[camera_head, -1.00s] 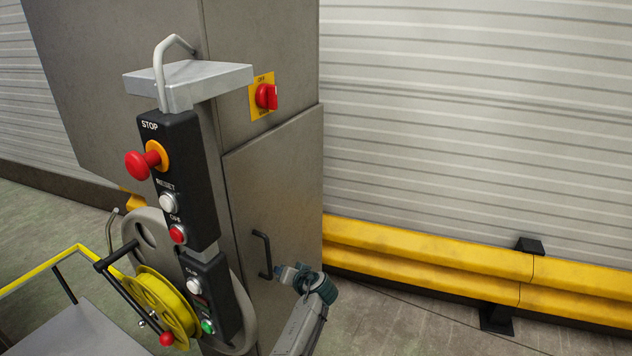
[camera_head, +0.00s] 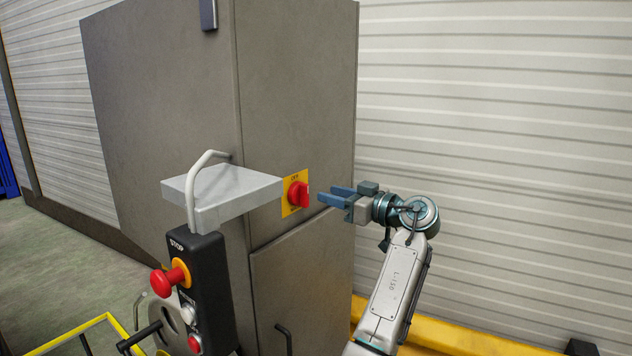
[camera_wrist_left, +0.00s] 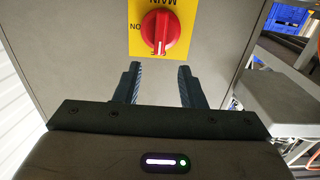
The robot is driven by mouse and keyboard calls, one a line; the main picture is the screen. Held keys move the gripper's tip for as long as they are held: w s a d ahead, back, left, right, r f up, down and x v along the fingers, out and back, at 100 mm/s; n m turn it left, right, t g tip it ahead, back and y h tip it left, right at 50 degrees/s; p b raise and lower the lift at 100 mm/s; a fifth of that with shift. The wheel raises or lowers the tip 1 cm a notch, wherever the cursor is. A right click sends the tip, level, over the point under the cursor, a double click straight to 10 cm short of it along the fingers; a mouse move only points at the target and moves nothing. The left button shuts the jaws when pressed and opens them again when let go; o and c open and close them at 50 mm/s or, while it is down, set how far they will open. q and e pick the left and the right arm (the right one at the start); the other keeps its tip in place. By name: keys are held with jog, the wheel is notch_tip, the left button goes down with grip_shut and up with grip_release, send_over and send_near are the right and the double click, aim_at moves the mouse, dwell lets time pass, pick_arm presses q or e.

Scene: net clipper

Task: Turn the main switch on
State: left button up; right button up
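The main switch is a red rotary knob (camera_head: 298,195) on a yellow plate (camera_head: 290,208), mounted on the narrow side of the grey cabinet. In the left wrist view the knob (camera_wrist_left: 160,31) shows at top centre, with upside-down "MAIN" above it and "ON" to its left. Its raised grip runs roughly up and down there. My left gripper (camera_head: 326,194) is just right of the knob, fingers pointing at it. In the left wrist view the gripper (camera_wrist_left: 158,70) is open and empty, its fingers short of the knob and apart from it. My right gripper is not in view.
A grey shelf (camera_head: 218,190) with a bent handle juts out left of the switch. Below it is a black control box (camera_head: 208,270) with a protruding red stop button (camera_head: 168,281). A yellow barrier (camera_head: 460,334) runs along the wall.

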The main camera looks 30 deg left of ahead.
aim_at(308, 188)
pick_arm(q)
jog(key=a+p, duration=0.1)
jog(key=a, duration=0.3)
jog(key=a+p, duration=0.1)
jog(key=a, duration=0.1)
jog(key=shift+w+a+p, duration=0.1)
jog(key=shift+w+p, duration=0.15)
jog(key=shift+p, duration=0.1)
jog(key=shift+a, duration=0.1)
jog(key=shift+c, duration=0.3)
grip_shut()
